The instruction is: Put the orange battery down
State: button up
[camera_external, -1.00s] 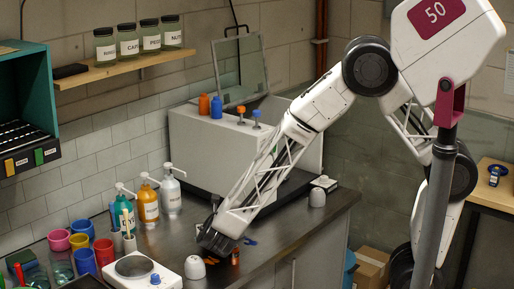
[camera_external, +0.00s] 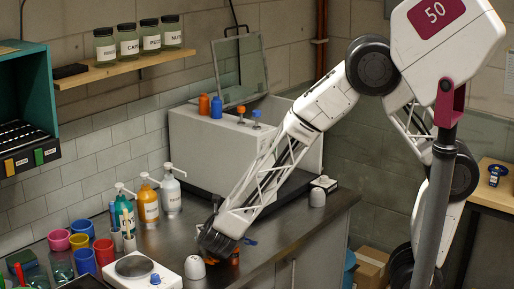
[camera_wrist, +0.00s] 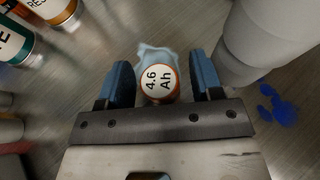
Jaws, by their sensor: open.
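The orange battery (camera_wrist: 158,84) shows end-on in the wrist view, with a white "4.6 Ah" label on its round end and an orange rim. It appears to stand upright. My gripper (camera_wrist: 163,82) is open, with one blue finger on each side of the battery. A gap shows on the right; on the left the finger is very close, and I cannot tell if it touches. A pale blue patch (camera_wrist: 156,54) shows beside the battery.
The metal bench (camera_external: 282,240) is clear to the right of my gripper. A white rounded object (camera_external: 195,267) and a white hotplate (camera_external: 150,278) stand close by. Pump bottles (camera_external: 149,203) stand at the back left.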

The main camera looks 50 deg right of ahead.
jog(key=shift+v, duration=5.35)
jog(key=s+d+r+m+g, duration=0.4)
jog(key=d+m, duration=0.3)
jog(key=d, duration=0.3)
jog(key=s+d+r+m+g, duration=0.45)
jog(key=d+m, duration=0.25)
jog(key=d, duration=0.3)
jog(key=s+d+r+m+y, duration=0.3)
jog(key=s+m+y, duration=0.1)
jog(key=s+m, duration=0.3)
jog(key=s+d+r+m+y, duration=0.3)
jog(key=s+m, duration=0.4)
jog(key=m, duration=0.1)
jog(key=shift+s+y, duration=0.4)
jog(key=shift+o, duration=0.4)
jog(key=shift+r, duration=0.15)
